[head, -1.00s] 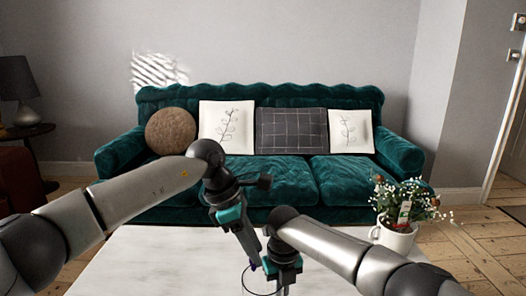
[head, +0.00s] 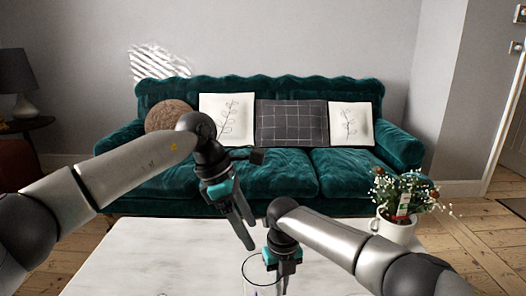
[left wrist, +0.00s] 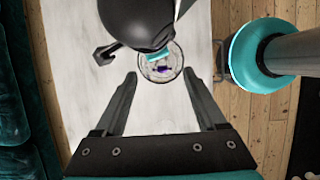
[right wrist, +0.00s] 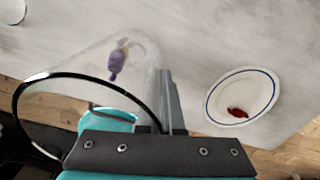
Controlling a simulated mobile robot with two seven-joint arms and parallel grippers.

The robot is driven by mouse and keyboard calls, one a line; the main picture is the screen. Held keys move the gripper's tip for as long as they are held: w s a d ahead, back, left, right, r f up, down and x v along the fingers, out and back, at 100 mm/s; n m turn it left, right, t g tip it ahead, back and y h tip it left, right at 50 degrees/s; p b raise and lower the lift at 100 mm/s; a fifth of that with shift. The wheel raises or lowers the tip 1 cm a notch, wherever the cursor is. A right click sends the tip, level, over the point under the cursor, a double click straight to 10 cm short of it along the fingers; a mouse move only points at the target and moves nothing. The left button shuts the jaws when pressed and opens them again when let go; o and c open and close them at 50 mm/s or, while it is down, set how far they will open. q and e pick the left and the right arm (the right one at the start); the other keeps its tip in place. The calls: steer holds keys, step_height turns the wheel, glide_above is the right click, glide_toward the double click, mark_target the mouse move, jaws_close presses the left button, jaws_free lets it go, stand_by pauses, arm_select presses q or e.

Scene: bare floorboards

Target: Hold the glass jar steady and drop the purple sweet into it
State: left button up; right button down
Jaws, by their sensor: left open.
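The clear glass jar (head: 248,282) with a dark rim stands on the white table, at the bottom of the head view. The purple sweet (right wrist: 117,60) lies inside the jar near its base in the right wrist view; it also shows in the left wrist view (left wrist: 163,69). My left gripper (head: 251,236) is open and empty, above and slightly left of the jar. My right gripper (right wrist: 160,73) is closed on the jar's wall at the rim, its fingers almost together with the thin glass between them. The jar's lower part is cut off in the head view.
A white plate (right wrist: 212,101) with a blue line holds a red sweet (right wrist: 238,112), beside the jar. A white mug of flowers (head: 396,232) stands at the table's right end. A green sofa (head: 285,175) is behind. The table's left part is clear.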

arm_select(q)
steer(key=v, duration=0.8)
steer(key=shift+a+r, duration=0.15)
steer(key=shift+r, duration=0.15)
stand_by(0.6)
arm_select(e)
steer(key=c, duration=1)
jaws_free()
step_height(320, 180, up, 12)
